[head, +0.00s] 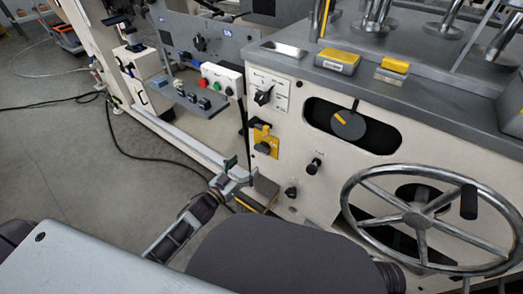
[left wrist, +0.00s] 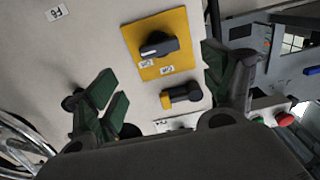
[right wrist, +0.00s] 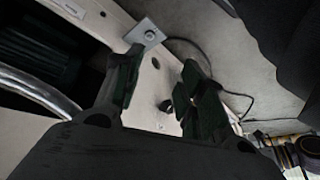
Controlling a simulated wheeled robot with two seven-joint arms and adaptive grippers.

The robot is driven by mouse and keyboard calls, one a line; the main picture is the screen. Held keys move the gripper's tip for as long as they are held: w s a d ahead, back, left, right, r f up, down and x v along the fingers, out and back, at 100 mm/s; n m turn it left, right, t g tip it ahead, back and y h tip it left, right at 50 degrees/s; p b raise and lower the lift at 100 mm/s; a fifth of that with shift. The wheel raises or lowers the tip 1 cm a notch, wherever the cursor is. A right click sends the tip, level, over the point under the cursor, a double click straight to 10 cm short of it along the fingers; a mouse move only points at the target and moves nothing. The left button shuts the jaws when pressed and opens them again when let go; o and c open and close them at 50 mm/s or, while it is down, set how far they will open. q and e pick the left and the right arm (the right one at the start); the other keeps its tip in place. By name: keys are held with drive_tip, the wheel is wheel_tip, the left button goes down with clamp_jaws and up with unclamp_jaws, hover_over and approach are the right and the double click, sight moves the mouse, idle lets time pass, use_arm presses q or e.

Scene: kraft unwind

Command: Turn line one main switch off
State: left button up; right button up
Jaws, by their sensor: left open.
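A yellow plate (head: 274,137) with a black rotary knob (head: 263,147) is on the cream machine front in the head view. The plate (left wrist: 178,22) and knob (left wrist: 158,47) show larger in the left wrist view, with small white labels beside the knob. A black and yellow part (left wrist: 182,95) sits beside the plate. My left gripper (head: 230,175) is open and empty, below and left of the plate in the head view, apart from the knob. My right gripper (right wrist: 160,78) is open and empty in the right wrist view.
A black switch (head: 263,97) with white labels is above the plate. A round dial (head: 348,125), a small black knob (head: 314,166) and a large handwheel (head: 440,212) are to its right. A button box (head: 222,79) stands to the left. Cables lie on the floor.

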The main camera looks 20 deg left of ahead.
sight(260, 151)
use_arm(q)
drive_tip(key=shift+b+x, duration=0.85)
drive_tip(key=shift+x, duration=2.25)
drive_tip(key=shift+b+x, duration=0.4)
drive_tip(key=shift+x, duration=0.85)
drive_tip(key=shift+b+x, duration=0.3)
drive_tip(key=shift+x, duration=0.75)
drive_tip(key=shift+w+d, duration=0.1)
drive_tip(key=shift+w, duration=0.15)
use_arm(e)
wheel_tip(260, 151, down, 7)
drive_tip(key=a+t+y, duration=0.1)
drive_tip(key=shift+w+a+f+m, duration=0.15)
drive_tip(key=shift+w+a+m, duration=0.05)
drive_tip(key=shift+a+m, duration=0.15)
use_arm(q)
drive_tip(key=c, duration=1)
